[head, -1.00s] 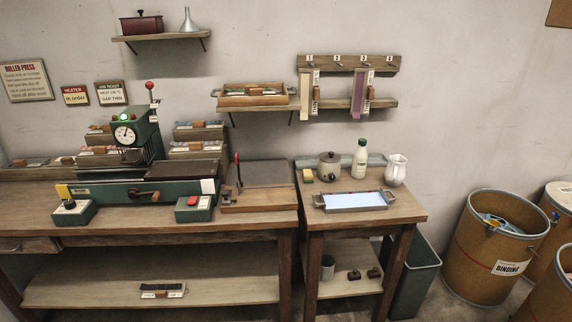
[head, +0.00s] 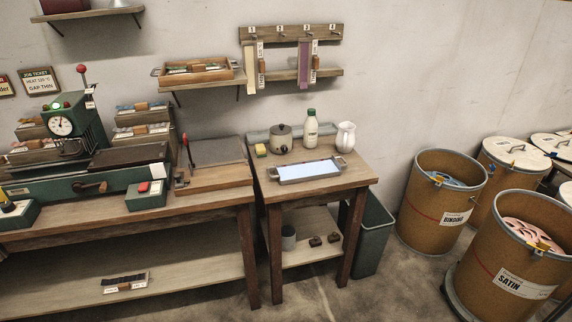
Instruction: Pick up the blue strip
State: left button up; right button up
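I cannot single out one blue strip for certain. Blue material (head: 445,179) shows inside the open drum (head: 441,216) labelled "BINDING" at the right; its shape is partly hidden by the rim. Small pale blue pieces (head: 128,106) also lie on a stepped rack (head: 143,117) on the left bench, too small to make out. A shallow metal tray (head: 279,177) on the small table holds a pale bluish surface. Neither of my grippers is in view.
A second open drum (head: 509,262), labelled "SATIN", holds pink material at the lower right. Lidded drums (head: 513,153) stand behind. A dark green bin (head: 372,243) is beside the small table (head: 345,183). Bare floor (head: 335,294) lies in front. Strips hang from a wall rack (head: 291,33).

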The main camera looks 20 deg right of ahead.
aim_at(138, 107)
jog(key=i+l+u, duration=0.25)
jog(key=i, duration=0.2)
jog(key=i+l+u, duration=0.2)
jog(key=i+l, duration=0.25)
